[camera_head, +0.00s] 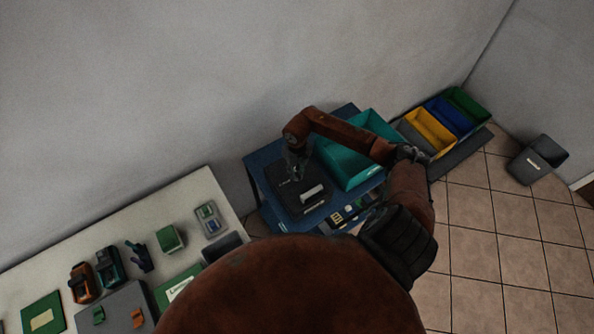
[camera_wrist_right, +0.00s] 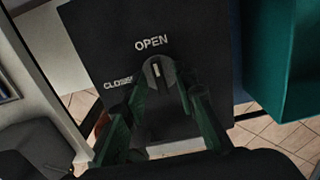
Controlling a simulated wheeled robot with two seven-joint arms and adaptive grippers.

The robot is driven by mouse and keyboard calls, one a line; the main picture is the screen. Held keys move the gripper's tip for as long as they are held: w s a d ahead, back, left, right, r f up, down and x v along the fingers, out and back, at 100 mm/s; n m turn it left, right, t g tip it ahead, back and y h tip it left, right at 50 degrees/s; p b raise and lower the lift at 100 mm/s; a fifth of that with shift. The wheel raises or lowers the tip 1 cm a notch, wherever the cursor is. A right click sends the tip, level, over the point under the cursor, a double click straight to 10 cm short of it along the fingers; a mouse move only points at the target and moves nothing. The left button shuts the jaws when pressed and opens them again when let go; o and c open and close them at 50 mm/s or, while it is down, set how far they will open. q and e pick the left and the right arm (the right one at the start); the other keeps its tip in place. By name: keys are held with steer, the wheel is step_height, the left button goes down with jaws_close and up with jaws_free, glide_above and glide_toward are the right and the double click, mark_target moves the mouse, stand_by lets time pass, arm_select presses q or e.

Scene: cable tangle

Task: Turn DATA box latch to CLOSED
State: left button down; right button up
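The DATA box (camera_head: 285,198) is a dark box on a blue cart, left of a teal bin. In the right wrist view its black top (camera_wrist_right: 105,45) carries the words OPEN and CLOSED. The latch (camera_wrist_right: 157,71) is a dark knob whose pale mark points up toward OPEN; CLOSED lies to its left. My right gripper (camera_wrist_right: 161,80) is over the box, its green fingers on both sides of the latch. Whether they press on it is unclear. It also shows small in the head view (camera_head: 296,174). My left gripper is not in view.
The teal bin (camera_head: 338,168) stands right beside the box on the blue cart (camera_head: 262,160). Yellow (camera_head: 432,128), blue and green bins stand further right. A white table (camera_head: 150,222) with several devices is at left. A dark waste bin (camera_head: 538,160) stands on the tiled floor.

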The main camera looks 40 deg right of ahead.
jaws_close()
stand_by(0.4)
steer(key=n+b, duration=0.2)
steer(key=shift+f+b, duration=0.2)
steer(key=shift+b, duration=0.15)
steer(key=n+b, duration=1.1)
steer(key=shift+n, duration=0.4)
steer(key=shift+r+n+b, duration=0.15)
steer(key=shift+n+b, duration=1.2)
steer(key=shift+n, duration=0.65)
